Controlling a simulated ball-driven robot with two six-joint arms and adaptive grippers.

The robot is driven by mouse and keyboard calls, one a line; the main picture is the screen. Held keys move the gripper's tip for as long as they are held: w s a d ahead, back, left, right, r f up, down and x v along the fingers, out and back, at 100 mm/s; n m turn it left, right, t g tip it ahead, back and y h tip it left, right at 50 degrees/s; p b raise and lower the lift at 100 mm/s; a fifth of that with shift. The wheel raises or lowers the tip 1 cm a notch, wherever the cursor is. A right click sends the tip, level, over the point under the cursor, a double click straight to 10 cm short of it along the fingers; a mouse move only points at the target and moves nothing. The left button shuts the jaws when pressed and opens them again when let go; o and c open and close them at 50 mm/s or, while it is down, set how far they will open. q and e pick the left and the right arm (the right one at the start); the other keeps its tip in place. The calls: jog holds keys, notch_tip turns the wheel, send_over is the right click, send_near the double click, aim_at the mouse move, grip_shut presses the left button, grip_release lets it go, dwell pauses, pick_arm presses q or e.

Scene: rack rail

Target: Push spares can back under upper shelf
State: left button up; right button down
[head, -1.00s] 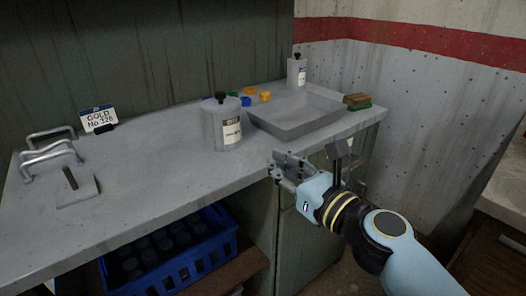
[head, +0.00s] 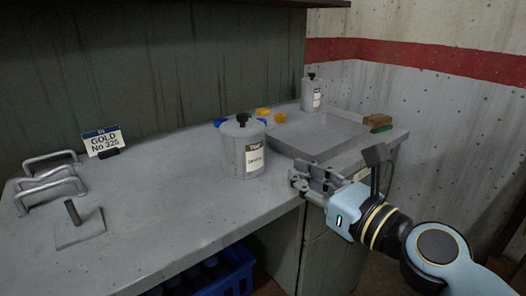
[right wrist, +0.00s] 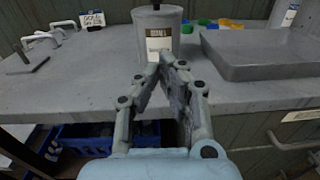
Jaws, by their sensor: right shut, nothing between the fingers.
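The spares can (head: 242,148) is a grey cylinder with a black knob on its lid and a pale label. It stands upright on the grey worktop, near the middle. It also shows in the right wrist view (right wrist: 157,30), straight beyond the fingers. My right gripper (head: 296,178) is shut and empty at the worktop's front edge, to the right of and nearer than the can, apart from it. In the right wrist view the fingertips (right wrist: 166,60) meet just below the can's label. The upper shelf's edge (head: 250,2) shows at the top of the head view. My left gripper is not in view.
A grey tray (head: 290,150) lies right of the can, with a smaller bottle (head: 311,95) behind it and a brush (head: 378,122) at its right. Coloured caps (head: 263,112) sit behind the can. Metal handles (head: 48,182), a spiked plate (head: 80,232) and a sign (head: 103,141) are at left.

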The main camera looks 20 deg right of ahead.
aim_at(257, 148)
jog(key=x, duration=0.9)
jog(key=shift+w+a, duration=0.1)
jog(key=shift+w, duration=0.15)
jog(key=shift+w+a, duration=0.15)
jog(key=shift+w, duration=0.25)
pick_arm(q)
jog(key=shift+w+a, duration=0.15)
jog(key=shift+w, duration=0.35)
